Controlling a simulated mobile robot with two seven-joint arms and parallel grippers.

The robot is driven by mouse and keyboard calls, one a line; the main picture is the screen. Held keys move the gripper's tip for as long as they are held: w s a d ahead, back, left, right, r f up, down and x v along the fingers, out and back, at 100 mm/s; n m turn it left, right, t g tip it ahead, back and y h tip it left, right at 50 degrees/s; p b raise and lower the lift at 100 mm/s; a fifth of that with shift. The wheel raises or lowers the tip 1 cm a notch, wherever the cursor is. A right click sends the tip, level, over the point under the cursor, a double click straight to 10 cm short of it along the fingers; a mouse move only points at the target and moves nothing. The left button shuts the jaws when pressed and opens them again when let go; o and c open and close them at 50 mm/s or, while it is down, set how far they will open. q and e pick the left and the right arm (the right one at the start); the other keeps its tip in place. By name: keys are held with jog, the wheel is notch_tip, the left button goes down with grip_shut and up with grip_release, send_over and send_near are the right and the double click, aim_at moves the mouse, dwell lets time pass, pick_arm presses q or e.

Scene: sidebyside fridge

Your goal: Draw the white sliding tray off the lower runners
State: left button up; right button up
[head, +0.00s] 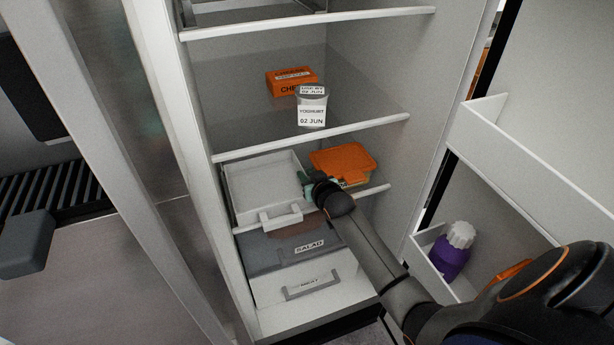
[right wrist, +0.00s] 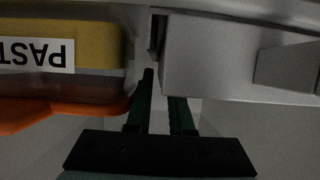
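The white sliding tray (head: 262,181), a shallow open box with a front handle (head: 281,217), lies at the left of the fridge's lower level. Its front is about at the white front edge there. My right gripper (head: 308,188) is at its right front corner. In the right wrist view, upside down, the narrow-set fingers (right wrist: 161,105) straddle the tray's (right wrist: 225,60) side wall. One finger is outside; the other's tip is hidden behind the front panel. They look closed on the wall. The runners are hidden. My left gripper is not in view.
An orange-lidded pasta box (head: 343,162) stands close right of the tray; it also shows in the right wrist view (right wrist: 60,85). Salad (head: 310,246) and lower (head: 311,285) drawers lie below. Yoghurt (head: 311,107) is above. The open door (head: 520,170) holds a purple bottle (head: 452,252).

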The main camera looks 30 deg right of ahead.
grip_shut()
dwell(2.9)
